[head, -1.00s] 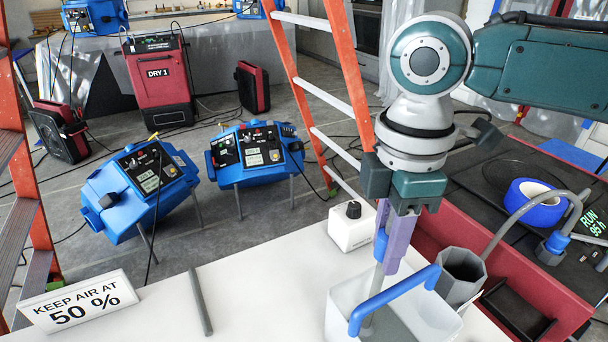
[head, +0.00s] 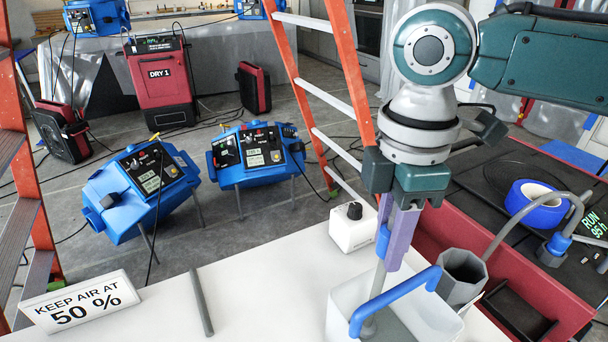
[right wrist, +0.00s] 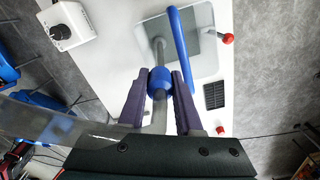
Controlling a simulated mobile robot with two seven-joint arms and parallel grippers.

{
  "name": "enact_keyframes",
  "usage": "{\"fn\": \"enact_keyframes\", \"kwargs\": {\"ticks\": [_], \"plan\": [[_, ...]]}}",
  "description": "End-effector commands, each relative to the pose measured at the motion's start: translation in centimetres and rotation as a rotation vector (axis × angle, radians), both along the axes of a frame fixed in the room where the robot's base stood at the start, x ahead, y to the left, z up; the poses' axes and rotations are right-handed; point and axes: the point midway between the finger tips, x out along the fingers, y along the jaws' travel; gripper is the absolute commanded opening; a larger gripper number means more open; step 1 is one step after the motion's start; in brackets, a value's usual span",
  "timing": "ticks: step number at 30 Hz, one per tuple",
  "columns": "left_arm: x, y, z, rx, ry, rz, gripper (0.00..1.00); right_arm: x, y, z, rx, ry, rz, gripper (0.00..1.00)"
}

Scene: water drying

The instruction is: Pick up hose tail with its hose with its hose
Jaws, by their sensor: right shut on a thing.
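The hose tail is a grey tube with a blue collar (head: 383,241), and its lower end reaches down into a white bucket (head: 342,290). My right gripper (head: 394,258) has its purple fingers shut on the tail at the collar, above the bucket. The right wrist view shows the blue collar (right wrist: 160,83) between the two fingers (right wrist: 160,90), with grey tube on both sides of it. The bucket's blue handle (head: 392,300) stands close beside the tube. My left gripper is not in view.
A grey octagonal cup (head: 462,275) stands right of the bucket. A red machine (head: 440,222) with a blue tape roll (head: 536,203) and a grey hose fills the right. A white knob box (head: 352,232), a sign (head: 80,302) and a grey rod (head: 202,302) sit on the white table.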

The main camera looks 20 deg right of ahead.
Motion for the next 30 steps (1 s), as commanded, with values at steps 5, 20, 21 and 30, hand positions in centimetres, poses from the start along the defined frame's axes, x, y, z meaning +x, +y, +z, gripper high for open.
{"fn": "enact_keyframes", "kwargs": {"ticks": [5, 20, 21, 30], "plan": [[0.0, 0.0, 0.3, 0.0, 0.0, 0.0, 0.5, 0.1, 0.0, 2.9, 0.0, -0.005, 0.002, 0.0], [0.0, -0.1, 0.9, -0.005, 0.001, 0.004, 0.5, 0.1, 0.0, 14.9, 0.001, -0.007, 0.001, 0.0], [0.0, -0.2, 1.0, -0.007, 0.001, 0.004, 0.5, 0.1, 0.0, 15.6, 0.0, -0.005, 0.0, 0.0], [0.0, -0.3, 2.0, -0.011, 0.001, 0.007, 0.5, 0.0, 0.0, 19.0, 0.0, -0.001, 0.0, 0.0]]}}
